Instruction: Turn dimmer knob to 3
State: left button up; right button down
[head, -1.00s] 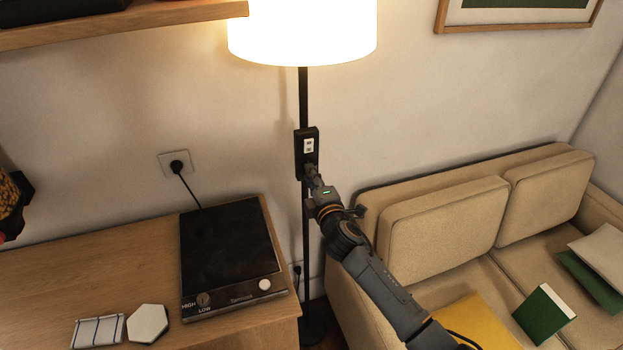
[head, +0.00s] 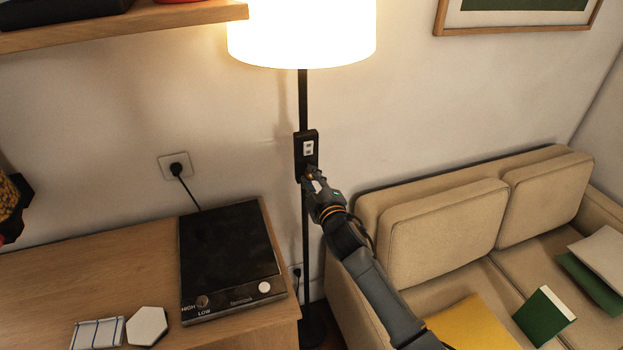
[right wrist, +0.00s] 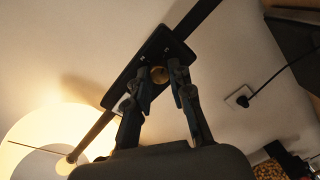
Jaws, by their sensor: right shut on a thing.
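The floor lamp has a lit white shade (head: 302,32) and a black pole. A dark dimmer box (head: 299,145) with a small white panel is fixed to the pole. The dimmer knob (right wrist: 159,74) is a round brass-coloured piece on the box, between my fingers in the right wrist view. The gripper also shows in the right wrist view (right wrist: 161,82). The numbers around the knob cannot be read. My left gripper is not in view.
A black hotplate (head: 230,255) sits on the wooden counter (head: 60,285) at left, with a wall socket (head: 176,166) behind it. A beige sofa (head: 440,225) stands at right, beneath my right arm. A wooden shelf (head: 150,17) overhangs at upper left.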

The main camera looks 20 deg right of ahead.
dwell(0.3)
jog(key=c, duration=1.2)
grip_release()
jog(key=shift+s, duration=0.15)
jog(key=s, duration=1.1)
jog(key=shift+s+d+r, duration=0.2)
jog(key=shift+s+r, duration=0.1)
jog(key=shift+s, duration=0.05)
